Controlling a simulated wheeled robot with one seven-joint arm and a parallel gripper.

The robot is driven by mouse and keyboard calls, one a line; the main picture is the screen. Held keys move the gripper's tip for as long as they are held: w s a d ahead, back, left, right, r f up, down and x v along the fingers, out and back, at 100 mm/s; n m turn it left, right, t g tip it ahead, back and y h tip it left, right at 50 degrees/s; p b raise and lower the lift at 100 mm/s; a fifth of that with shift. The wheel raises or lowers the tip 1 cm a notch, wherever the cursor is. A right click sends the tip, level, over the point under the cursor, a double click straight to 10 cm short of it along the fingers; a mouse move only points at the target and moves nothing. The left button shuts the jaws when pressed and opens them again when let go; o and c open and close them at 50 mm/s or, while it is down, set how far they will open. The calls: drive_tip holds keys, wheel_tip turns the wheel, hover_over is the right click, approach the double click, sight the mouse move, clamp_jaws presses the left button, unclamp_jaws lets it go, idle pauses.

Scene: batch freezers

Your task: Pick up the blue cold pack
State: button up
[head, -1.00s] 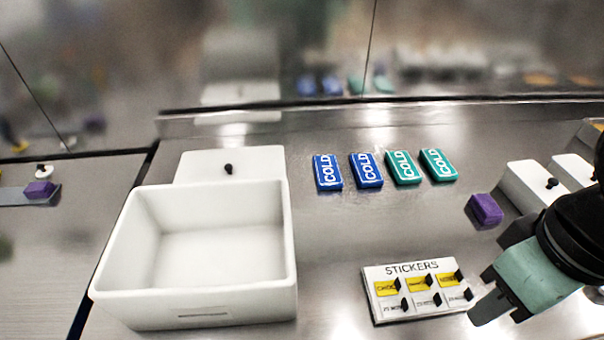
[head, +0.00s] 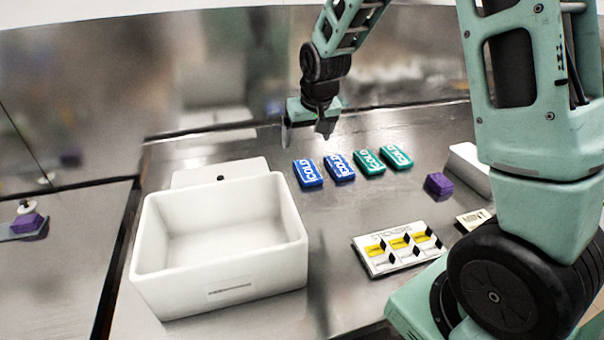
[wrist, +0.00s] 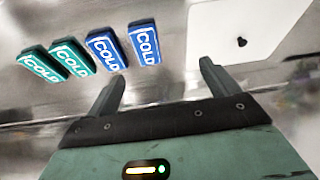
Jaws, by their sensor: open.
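Two blue cold packs lie side by side on the steel counter, the left one (head: 308,173) and the right one (head: 340,167) in the head view. They also show in the wrist view, the left pack (wrist: 145,42) nearer the white lid and the other (wrist: 106,50) beside the teal packs. Both are marked COLD. My gripper (head: 306,138) is open and empty, above the counter behind the blue packs. In the wrist view its two fingers (wrist: 160,88) stand apart, with the blue packs beyond their tips. Nothing is between the fingers.
Two teal cold packs (head: 383,160) lie right of the blue ones. A sticker board (head: 398,262) and a purple block (head: 438,186) lie to the right.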

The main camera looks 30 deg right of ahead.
drive_tip(key=w+d+f, duration=0.1)
drive_tip(key=w+d, duration=0.1)
drive_tip(key=d, duration=0.2)
drive_tip(key=p, duration=0.3)
approach(307, 169)
drive_tip(key=f, duration=0.2)
drive_tip(key=shift+w+d+f+m, duration=0.15)
drive_tip(key=shift+w+f+m, duration=0.15)
drive_tip(key=shift+w+m, duration=0.1)
drive_tip(key=shift+p+x, duration=0.85)
drive_tip(key=shift+x, duration=2.15)
drive_tip(key=c, duration=1.2)
drive_tip(key=shift+c, duration=0.3)
drive_tip(key=shift+r, duration=0.2)
